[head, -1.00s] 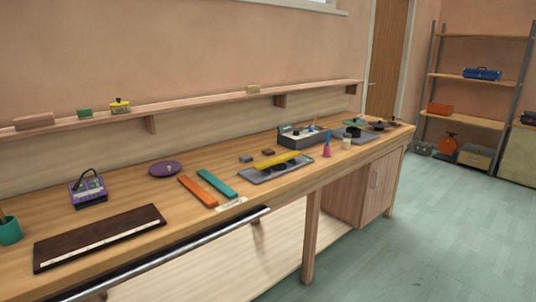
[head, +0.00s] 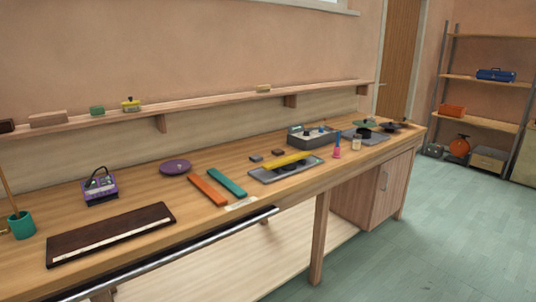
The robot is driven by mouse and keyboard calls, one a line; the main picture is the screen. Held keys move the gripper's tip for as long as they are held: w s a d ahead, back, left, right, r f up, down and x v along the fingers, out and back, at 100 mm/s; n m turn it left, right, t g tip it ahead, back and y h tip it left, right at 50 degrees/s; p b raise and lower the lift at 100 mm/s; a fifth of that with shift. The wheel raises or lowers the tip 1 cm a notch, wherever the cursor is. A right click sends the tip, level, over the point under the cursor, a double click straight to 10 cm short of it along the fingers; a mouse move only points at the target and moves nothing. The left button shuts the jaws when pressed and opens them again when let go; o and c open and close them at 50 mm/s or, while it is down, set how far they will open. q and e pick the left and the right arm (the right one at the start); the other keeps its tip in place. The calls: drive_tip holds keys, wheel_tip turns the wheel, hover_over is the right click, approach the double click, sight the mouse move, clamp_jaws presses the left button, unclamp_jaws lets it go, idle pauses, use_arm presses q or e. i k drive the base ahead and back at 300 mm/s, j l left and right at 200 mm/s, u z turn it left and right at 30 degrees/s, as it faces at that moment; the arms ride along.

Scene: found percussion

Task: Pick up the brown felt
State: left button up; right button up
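No thing in the head view is plainly marked as the brown felt. A small dark brown block (head: 278,152) lies on the workbench beside a small grey-blue block (head: 256,157), behind the yellow bar. A larger brown block (head: 48,119) sits on the wall shelf at the left, and a darker brown one (head: 6,126) is at the picture's left edge. I cannot tell which of these is felt. Neither of my grippers is in view.
The long workbench (head: 330,178) has a metal rail (head: 190,245) along its front. On it are a dark brown board (head: 110,232), a purple disc (head: 175,167), orange (head: 208,189) and teal (head: 227,182) bars, and a yellow bar (head: 286,163) on a grey tray. Open floor (head: 440,240) lies right.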

sight(277, 152)
drive_tip(key=i+l+u, duration=0.1)
drive_tip(key=u, duration=0.25)
drive_tip(key=i+l+u, duration=0.1)
drive_tip(key=u, duration=0.25)
drive_tip(key=i+l+u, duration=0.1)
drive_tip(key=l+u, duration=0.25)
drive_tip(key=j, duration=0.1)
